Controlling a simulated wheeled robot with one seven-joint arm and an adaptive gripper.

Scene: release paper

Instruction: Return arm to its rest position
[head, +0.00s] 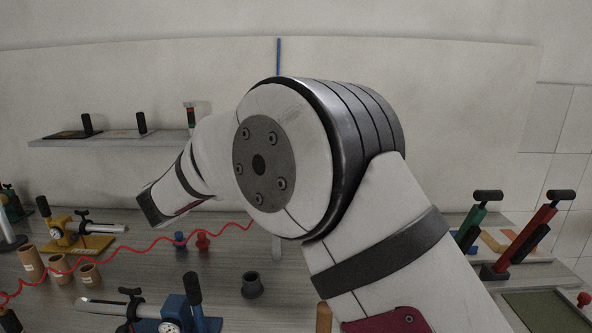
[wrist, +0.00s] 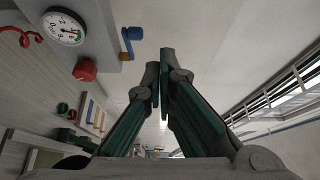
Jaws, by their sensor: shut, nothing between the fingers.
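In the head view my arm fills the middle and lower right, with its big joint raised above the bench. My gripper itself does not show clearly there. In the wrist view my gripper (wrist: 159,84) has its two fingers brought together at the tips. Nothing is held between them. The fingers are in open air, apart from the shelf and bench at the left of that view.
The bench holds brown cylinders (head: 58,264), a dark cup (head: 252,286), a yellow clamp device (head: 70,233) and a red wavy cord (head: 130,247). Levers (head: 527,240) stand at the right. A wall shelf (head: 105,140) is at the left. The wrist view shows a gauge (wrist: 64,27).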

